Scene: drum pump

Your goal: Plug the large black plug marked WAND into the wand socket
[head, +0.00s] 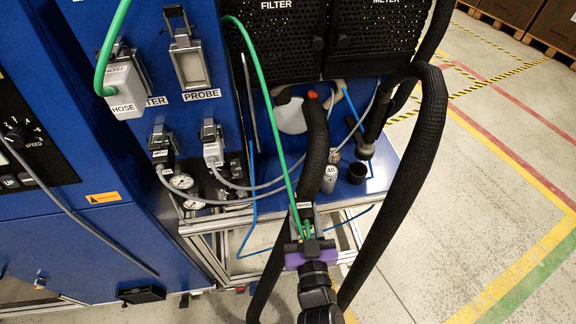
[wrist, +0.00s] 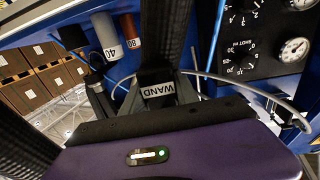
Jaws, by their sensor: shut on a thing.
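The black plug with the white WAND label (wrist: 158,91) is held just beyond my gripper's jaws in the wrist view. In the head view it is small and dark (head: 304,208), in front of the purple band of my gripper (head: 308,243). My gripper is shut on it, well below and right of the blue panel (head: 215,105); the fingertips are mostly hidden. No socket marked WAND can be read in these frames.
A grey HOSE plug (head: 126,88) sits on the panel's left. Two grey plugs (head: 214,152) sit lower, near gauges (head: 181,181). A green cable (head: 262,90) and thick black braided hoses (head: 420,130) pass close to my gripper. Canisters (head: 329,178) stand on the blue shelf. Open floor lies right.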

